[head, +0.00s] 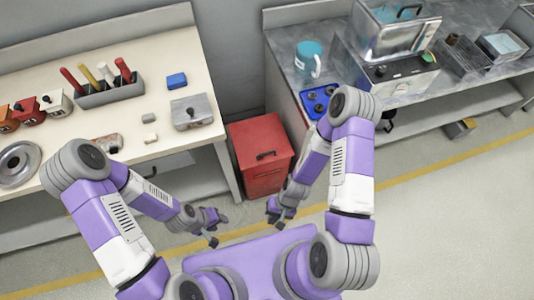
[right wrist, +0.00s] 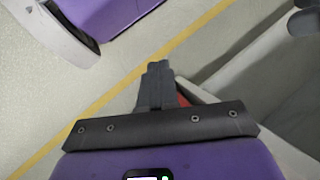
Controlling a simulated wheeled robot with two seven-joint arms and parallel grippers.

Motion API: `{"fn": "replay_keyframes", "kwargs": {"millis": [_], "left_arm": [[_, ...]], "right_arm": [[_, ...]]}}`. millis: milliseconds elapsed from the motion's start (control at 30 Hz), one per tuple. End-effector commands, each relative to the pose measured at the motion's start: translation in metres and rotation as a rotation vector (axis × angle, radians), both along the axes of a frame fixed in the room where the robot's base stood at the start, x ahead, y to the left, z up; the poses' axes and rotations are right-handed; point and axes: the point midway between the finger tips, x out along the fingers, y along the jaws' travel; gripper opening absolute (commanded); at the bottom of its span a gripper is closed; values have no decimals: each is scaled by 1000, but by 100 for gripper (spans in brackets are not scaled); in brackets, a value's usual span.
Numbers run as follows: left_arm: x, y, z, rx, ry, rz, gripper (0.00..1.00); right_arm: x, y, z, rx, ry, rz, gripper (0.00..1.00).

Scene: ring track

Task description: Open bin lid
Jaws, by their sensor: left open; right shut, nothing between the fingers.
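A red bin (head: 262,155) stands on the floor between the two benches in the head view. Its red lid is down and has a dark handle (head: 266,155) on top. My left gripper (head: 212,229) is open and empty, to the left of the bin and nearer to me. My right gripper (head: 275,219) is shut and empty, in front of the bin and apart from the handle. In the right wrist view the right gripper's fingers (right wrist: 156,75) are together above the floor. A small patch of red (right wrist: 183,100) shows beside them, mostly hidden.
A cream bench (head: 130,120) on the left holds tools in a rack (head: 109,94) and a grey box (head: 192,112). A grey counter (head: 290,62) on the right holds a blue mug (head: 309,58) and a metal machine (head: 392,60). A yellow line crosses the open floor.

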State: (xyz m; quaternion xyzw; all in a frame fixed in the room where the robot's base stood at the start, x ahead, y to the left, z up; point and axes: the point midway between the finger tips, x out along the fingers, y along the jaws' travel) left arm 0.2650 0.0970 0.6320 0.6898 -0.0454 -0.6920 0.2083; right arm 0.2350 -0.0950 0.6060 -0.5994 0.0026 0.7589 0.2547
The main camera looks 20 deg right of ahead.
Motion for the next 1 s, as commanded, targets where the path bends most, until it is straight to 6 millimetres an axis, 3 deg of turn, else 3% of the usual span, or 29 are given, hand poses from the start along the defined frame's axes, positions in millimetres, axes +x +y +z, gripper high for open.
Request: {"fn": "replay_keyframes", "kwargs": {"millis": [33, 133, 233, 333, 433, 533, 600, 700, 833, 1000], "left_arm": [[-1, 0, -6, 0, 2, 0, 43], [-1, 0, -14, 0, 3, 0, 43], [-1, 0, -21, 0, 3, 0, 43], [-1, 0, -28, 0, 3, 0, 43], [-1, 0, -35, 0, 2, 0, 43], [-1, 0, -42, 0, 2, 0, 43], [-1, 0, -46, 0, 2, 0, 43], [-1, 0, -51, 0, 2, 0, 43], [-1, 0, -54, 0, 2, 0, 43], [-1, 0, -56, 0, 2, 0, 43]], "right_arm": [[-14, 6, -17, 36, 114, -58, 0], [-34, 32, -36, 176, 361, -208, 0], [-31, 68, -43, 394, 565, -396, 0], [-1, 97, -43, 669, 694, -616, 0], [51, 106, -47, 976, 725, -870, 0], [109, 84, -59, 1277, 647, -1148, 0], [141, 55, -72, 1456, 537, -1336, 0], [167, 7, -93, 1640, 336, -1568, 0], [175, -43, -114, 1763, 101, -1772, 0], [176, -69, -124, 1808, -43, -1871, 0]]}}
